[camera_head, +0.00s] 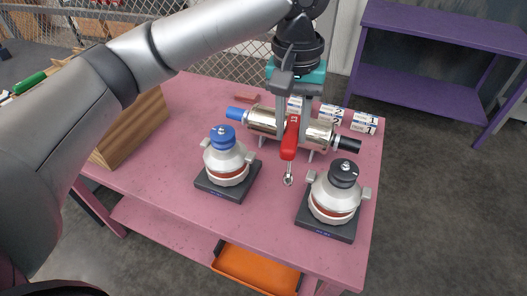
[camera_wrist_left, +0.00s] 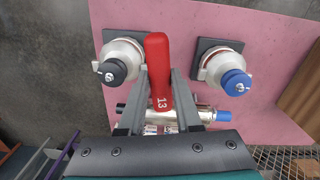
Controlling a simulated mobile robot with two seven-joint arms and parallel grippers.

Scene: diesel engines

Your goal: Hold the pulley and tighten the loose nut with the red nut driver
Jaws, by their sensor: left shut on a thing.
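My left gripper (camera_head: 292,135) is shut on the red nut driver (camera_head: 290,140), marked 13, above the table; its metal shaft points down to a ring-like end. The driver's red handle (camera_wrist_left: 158,70) also shows between the fingers in the left wrist view. Two engine units stand on dark bases: one has a blue pulley (camera_head: 223,137) on top, left of the driver; the other has a black pulley (camera_head: 343,172), to its right. Each pulley has a small nut at its top; which nut is loose I cannot tell. My right gripper is not in view.
A silver cylinder (camera_head: 321,133) with blue and black ends lies on a stand behind the driver. Small numbered boxes (camera_head: 364,122) stand at the back right of the pink table (camera_head: 180,190). A wooden block (camera_head: 135,130) is at left. An orange tray (camera_head: 250,272) sits below the front.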

